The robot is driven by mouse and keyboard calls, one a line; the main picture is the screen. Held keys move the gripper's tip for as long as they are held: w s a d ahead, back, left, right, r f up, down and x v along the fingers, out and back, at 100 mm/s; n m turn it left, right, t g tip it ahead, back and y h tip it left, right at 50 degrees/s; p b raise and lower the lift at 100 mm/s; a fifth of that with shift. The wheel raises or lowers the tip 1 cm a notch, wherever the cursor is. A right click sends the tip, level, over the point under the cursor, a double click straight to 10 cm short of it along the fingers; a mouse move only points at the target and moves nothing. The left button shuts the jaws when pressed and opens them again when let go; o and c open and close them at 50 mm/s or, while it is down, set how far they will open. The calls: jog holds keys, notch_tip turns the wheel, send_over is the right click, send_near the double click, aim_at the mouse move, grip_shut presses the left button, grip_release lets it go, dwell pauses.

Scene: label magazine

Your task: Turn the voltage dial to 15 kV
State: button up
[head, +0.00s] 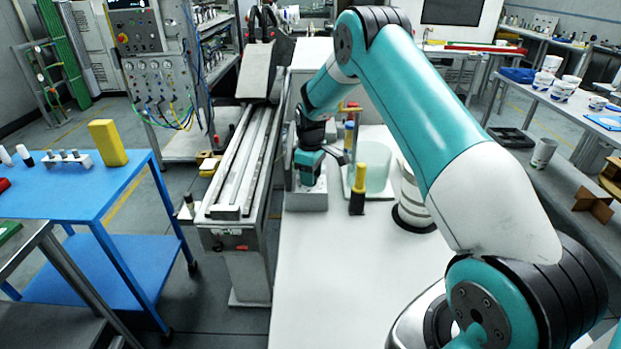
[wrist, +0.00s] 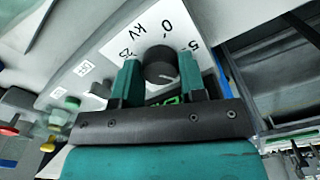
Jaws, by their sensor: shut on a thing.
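The voltage dial (wrist: 160,64) is a round black knob on a white scale plate (wrist: 118,47), seen in the wrist view. The plate carries "KV" and the numbers 0, 5 and apparently 25, upside down; other numbers are hidden behind my gripper. My gripper (wrist: 161,78) has its two green fingers on either side of the knob and is shut on it. A pale mark shows on the knob's lower right, but I cannot read its setting. In the head view my gripper (head: 308,165) points down at a grey box (head: 306,199); the dial is hidden there.
A yellow-and-black handled tool (head: 357,192), a clear container (head: 376,178) and a white cylinder (head: 411,203) stand right of the box. A long metal rail (head: 240,165) runs along the left. The white tabletop (head: 335,270) in front is clear. A red-topped button (wrist: 9,131) shows in the wrist view.

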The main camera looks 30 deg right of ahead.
jog(key=shift+r+m, duration=0.1)
jog(key=shift+m, duration=0.3)
jog(key=o, duration=0.9)
notch_tip(320, 180, up, 17)
jog(key=b, duration=0.4)
jog(key=shift+r, duration=0.2)
